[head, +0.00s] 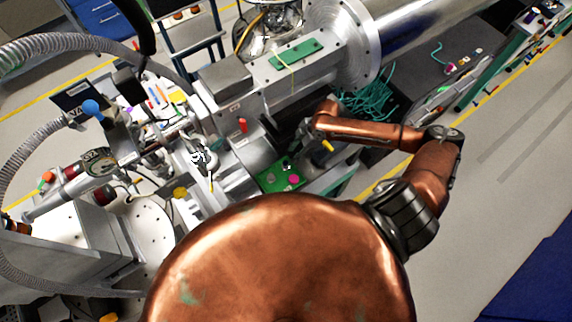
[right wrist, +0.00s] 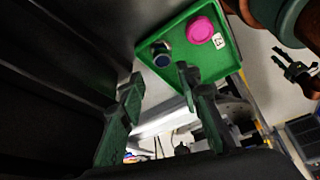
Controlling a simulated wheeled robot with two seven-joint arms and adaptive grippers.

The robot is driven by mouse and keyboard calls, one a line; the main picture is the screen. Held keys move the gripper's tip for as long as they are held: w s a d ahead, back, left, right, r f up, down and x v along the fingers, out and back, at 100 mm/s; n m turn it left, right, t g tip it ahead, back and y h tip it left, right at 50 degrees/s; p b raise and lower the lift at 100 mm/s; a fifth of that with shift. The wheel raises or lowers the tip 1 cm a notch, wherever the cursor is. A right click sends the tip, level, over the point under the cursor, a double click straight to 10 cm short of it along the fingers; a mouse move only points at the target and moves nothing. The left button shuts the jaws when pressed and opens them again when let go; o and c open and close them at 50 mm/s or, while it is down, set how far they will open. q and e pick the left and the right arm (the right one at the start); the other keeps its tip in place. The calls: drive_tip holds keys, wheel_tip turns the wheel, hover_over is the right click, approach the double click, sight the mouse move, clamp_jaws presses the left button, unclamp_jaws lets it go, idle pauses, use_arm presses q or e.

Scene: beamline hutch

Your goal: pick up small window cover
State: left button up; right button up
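A green tray (head: 272,183) lies below my right arm in the head view. It also shows at the top of the right wrist view (right wrist: 215,65). On it are a round pink cap (right wrist: 201,30) beside a small white label, and a smaller dark blue-topped round piece (right wrist: 161,54). I cannot tell for sure which is the small window cover. The pink cap also shows in the head view (head: 294,180). My right gripper (right wrist: 160,78) is open and empty, its fingers apart and short of the tray. A dark gripper, seemingly my left (right wrist: 296,70), shows at the right edge with fingers apart.
A large metal beam pipe (head: 410,25) and flange (head: 345,45) stand behind the tray. A dark wall (right wrist: 60,80) fills the left of the right wrist view. Teal cables (head: 365,103) lie near my right forearm.

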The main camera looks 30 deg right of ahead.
sight(286, 163)
drive_tip(key=p+x, duration=0.1)
drive_tip(key=x, duration=0.6)
drive_tip(key=shift+s+a+p, duration=0.1)
drive_tip(key=shift+p, duration=0.25)
drive_tip(key=shift+c, duration=0.2)
clamp_jaws()
